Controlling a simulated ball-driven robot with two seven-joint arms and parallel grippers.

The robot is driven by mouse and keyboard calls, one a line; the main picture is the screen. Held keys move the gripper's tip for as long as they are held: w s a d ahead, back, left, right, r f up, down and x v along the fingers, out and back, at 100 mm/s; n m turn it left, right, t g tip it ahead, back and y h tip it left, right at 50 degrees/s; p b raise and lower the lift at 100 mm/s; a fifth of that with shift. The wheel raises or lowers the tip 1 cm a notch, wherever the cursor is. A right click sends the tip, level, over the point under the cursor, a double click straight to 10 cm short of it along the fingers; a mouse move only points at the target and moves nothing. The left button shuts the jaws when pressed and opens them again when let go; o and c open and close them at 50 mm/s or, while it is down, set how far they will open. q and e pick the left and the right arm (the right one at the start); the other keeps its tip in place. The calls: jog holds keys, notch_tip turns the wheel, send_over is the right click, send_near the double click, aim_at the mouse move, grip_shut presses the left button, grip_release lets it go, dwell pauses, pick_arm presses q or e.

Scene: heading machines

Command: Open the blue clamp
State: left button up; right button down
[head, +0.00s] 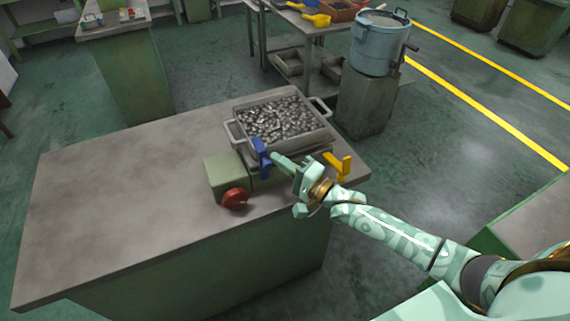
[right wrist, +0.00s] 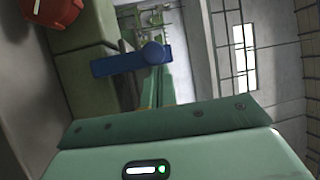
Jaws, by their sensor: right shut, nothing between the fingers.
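The blue clamp (head: 261,157) stands upright at the front left of a metal tray of small parts (head: 240,143), beside a green box-shaped machine part (head: 225,175). My right gripper (head: 276,157) is shut and empty, with its fingertips close to the right side of the blue clamp. I cannot tell whether they touch. In the right wrist view the blue clamp (right wrist: 120,62) shows as a blue bar with a round end, just beyond the fingers. My left gripper is not in view.
A red knob (head: 235,198) sits on the front of the green box. A yellow clamp (head: 340,165) is right of the tray, close to my right wrist. The worktable (head: 110,200) is bare on its left side.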

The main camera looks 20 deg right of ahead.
pick_arm(q)
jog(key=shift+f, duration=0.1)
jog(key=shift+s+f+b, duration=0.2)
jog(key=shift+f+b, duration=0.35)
jog(key=shift+b, duration=0.1)
pick_arm(e)
jog(key=shift+s+f+n, duration=0.2)
jog(key=shift+s+n, duration=0.05)
jog(key=shift+n, duration=0.05)
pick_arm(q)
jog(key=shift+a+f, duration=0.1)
pick_arm(e)
jog(key=shift+t, duration=0.3)
